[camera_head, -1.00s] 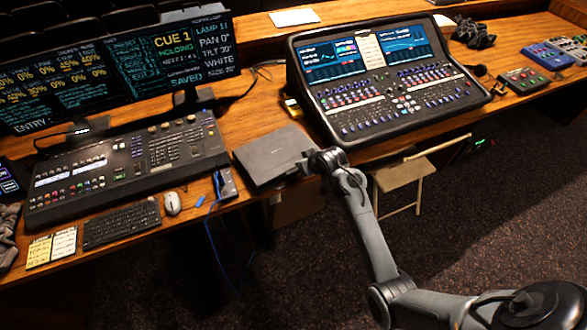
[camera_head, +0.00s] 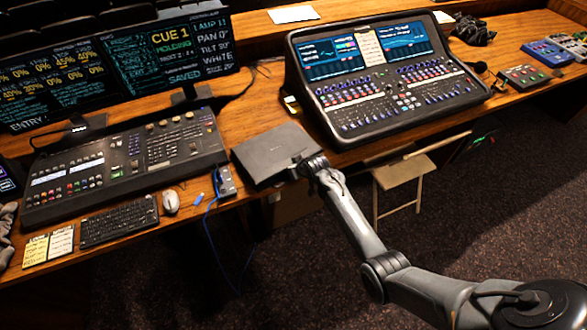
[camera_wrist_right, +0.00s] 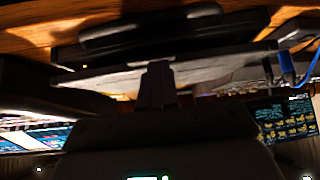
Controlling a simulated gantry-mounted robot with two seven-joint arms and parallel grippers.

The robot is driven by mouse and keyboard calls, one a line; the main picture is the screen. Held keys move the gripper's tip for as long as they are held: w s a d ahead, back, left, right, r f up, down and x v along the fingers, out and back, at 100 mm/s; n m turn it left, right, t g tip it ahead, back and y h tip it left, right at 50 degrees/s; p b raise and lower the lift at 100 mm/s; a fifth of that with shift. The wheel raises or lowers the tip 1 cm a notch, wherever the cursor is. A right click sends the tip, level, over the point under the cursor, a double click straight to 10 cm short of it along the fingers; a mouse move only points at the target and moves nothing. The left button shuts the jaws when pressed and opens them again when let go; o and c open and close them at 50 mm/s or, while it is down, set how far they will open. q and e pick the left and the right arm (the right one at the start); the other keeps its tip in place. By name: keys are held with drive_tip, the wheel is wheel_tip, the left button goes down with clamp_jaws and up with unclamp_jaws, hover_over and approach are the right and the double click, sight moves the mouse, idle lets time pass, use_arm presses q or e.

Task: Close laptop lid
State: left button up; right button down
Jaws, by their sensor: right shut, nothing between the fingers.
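The dark grey laptop (camera_head: 270,150) sits at the desk's front edge between the two consoles, its plain outer lid facing up. In the right wrist view, which is upside down, the lid shows as a pale thin slab (camera_wrist_right: 210,68), with a dark slab beyond it that looks like the base (camera_wrist_right: 150,35). A gap seems to show between them, so the lid looks partly open. My right gripper (camera_head: 304,163) is shut and empty at the lid's front right edge. Its fingers (camera_wrist_right: 157,85) overlap the lid edge; I cannot tell whether they touch. My left gripper is not in view.
A lighting console (camera_head: 125,165) stands left of the laptop, and a larger mixing console (camera_head: 385,85) stands close behind it on the right. A mouse (camera_head: 170,201), a keyboard (camera_head: 118,222) and a blue cable (camera_head: 207,235) are to the left. A folding chair (camera_head: 402,178) stands below the front edge.

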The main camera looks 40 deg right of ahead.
drive_tip(key=shift+f, duration=0.1)
drive_tip(key=f, duration=0.2)
drive_tip(key=shift+s+f+b, duration=0.35)
drive_tip(key=shift+f+b, duration=0.05)
